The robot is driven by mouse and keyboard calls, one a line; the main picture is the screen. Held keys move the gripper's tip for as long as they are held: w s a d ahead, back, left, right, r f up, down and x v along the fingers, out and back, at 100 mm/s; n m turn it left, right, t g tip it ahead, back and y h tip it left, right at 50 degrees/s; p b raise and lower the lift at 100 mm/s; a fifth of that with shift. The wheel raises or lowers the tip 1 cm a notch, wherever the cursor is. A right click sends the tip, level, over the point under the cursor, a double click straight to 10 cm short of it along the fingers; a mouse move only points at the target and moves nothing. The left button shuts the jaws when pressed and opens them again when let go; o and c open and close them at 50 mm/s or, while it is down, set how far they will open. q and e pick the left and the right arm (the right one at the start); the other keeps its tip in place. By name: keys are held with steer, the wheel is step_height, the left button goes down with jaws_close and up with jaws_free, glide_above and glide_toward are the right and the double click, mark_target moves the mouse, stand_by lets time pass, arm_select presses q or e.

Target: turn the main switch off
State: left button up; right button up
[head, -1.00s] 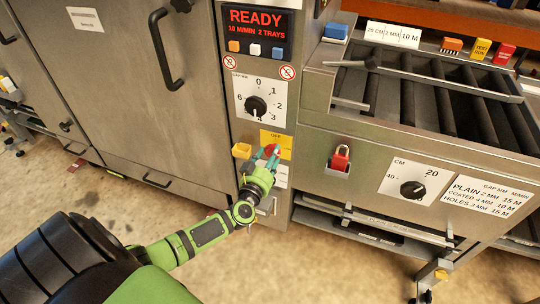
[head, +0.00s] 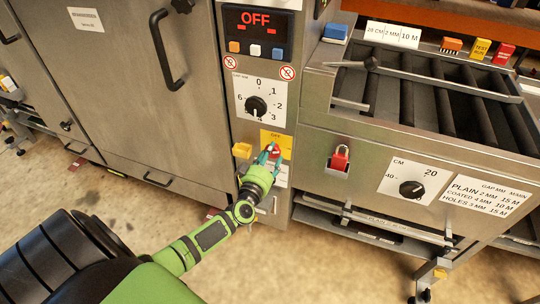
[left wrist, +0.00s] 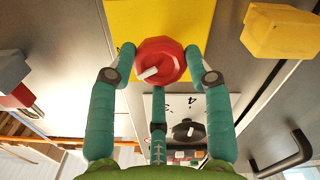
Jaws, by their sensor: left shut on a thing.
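The main switch is a red knob (left wrist: 160,62) with a white pointer on a yellow plate (left wrist: 135,20) in the left wrist view. In the head view the red knob (head: 275,152) shows small on the yellow plate (head: 281,140), partly hidden by the fingers. My left gripper (head: 266,158) is shut on the red knob, its teal fingers on both sides of it, as the left wrist view (left wrist: 165,70) also shows. The display (head: 256,20) above reads OFF in red. My right gripper is not in view.
A yellow block (head: 242,150) sticks out just left of the switch. A gap dial (head: 256,106) is above it. A red padlock (head: 340,158) hangs to the right, near a second dial (head: 412,188). A roller tray (head: 420,95) is at the upper right.

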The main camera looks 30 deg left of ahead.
arm_select(q)
steer(key=shift+a+r+n+b, duration=0.15)
steer(key=shift+n+b, duration=0.3)
steer(key=shift+n, duration=1.7)
steer(key=shift+a+r+n+b, duration=0.15)
steer(key=shift+n+b, duration=0.3)
steer(key=shift+n, duration=1.75)
steer(key=shift+a+n+b, duration=0.15)
steer(key=shift+n+b, duration=0.3)
steer(key=shift+n, duration=1.7)
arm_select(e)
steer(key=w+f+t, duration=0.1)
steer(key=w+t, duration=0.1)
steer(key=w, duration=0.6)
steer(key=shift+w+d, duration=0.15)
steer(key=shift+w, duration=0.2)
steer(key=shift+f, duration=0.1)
arm_select(q)
steer(key=o, duration=1.1)
steer(key=shift+c, duration=0.2)
steer(key=shift+o, duration=0.4)
steer(key=shift+w+f, duration=0.1)
steer(key=shift+f, duration=0.2)
steer(key=v, duration=1.2)
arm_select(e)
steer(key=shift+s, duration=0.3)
arm_select(q)
steer(key=shift+d, duration=0.1)
